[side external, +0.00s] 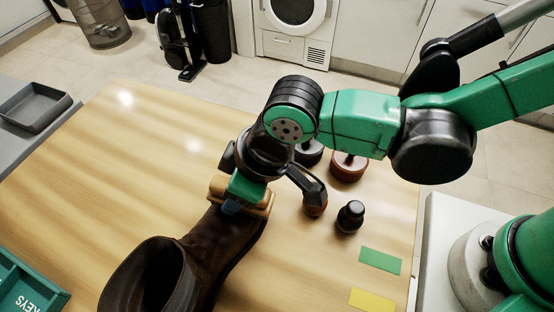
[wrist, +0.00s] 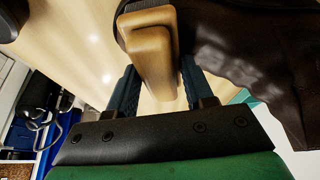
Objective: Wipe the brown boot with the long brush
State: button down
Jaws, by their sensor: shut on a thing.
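The brown boot (side external: 210,245) lies on the wooden table, its open shaft toward the bottom of the side external view and its toe under my gripper (side external: 233,206). It also fills the right of the wrist view (wrist: 245,60). My gripper is shut on the long brush (side external: 261,205), a tan wooden block that shows between the fingers in the wrist view (wrist: 153,55). The brush is at the boot's toe end, overlapping it in the side external view. Its underside is mostly hidden, so I cannot tell whether it touches the leather.
Right of the boot stand a black round piece (side external: 309,153), a brown round piece (side external: 348,167), a small brown-based piece (side external: 315,206) and a black knobbed piece (side external: 350,216). Green (side external: 380,260) and yellow (side external: 371,299) cards lie nearby. A teal KEYS tray (side external: 28,283) is lower left. The table's left is clear.

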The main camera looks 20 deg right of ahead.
jog(key=shift+s+d, duration=0.6)
jog(key=shift+s, duration=0.05)
jog(key=shift+s+d+r, duration=0.1)
jog(key=shift+s+r, duration=0.05)
jog(key=shift+r, duration=4)
jog(key=w+d+r+m+h, duration=0.1)
jog(key=w+d+m, duration=0.2)
jog(key=d, duration=0.6)
jog(key=w+d+r+m+t+h, duration=0.1)
jog(key=w+d+m, duration=0.2)
jog(key=d, duration=0.6)
jog(key=w+d+r+m+h, duration=0.1)
jog(key=w+d+m, duration=0.3)
jog(key=d, duration=0.5)
jog(key=shift+w+d+r+h, duration=0.3)
jog(key=shift+w+d+r, duration=0.1)
jog(key=shift+w, duration=0.15)
jog(key=shift+a, duration=0.1)
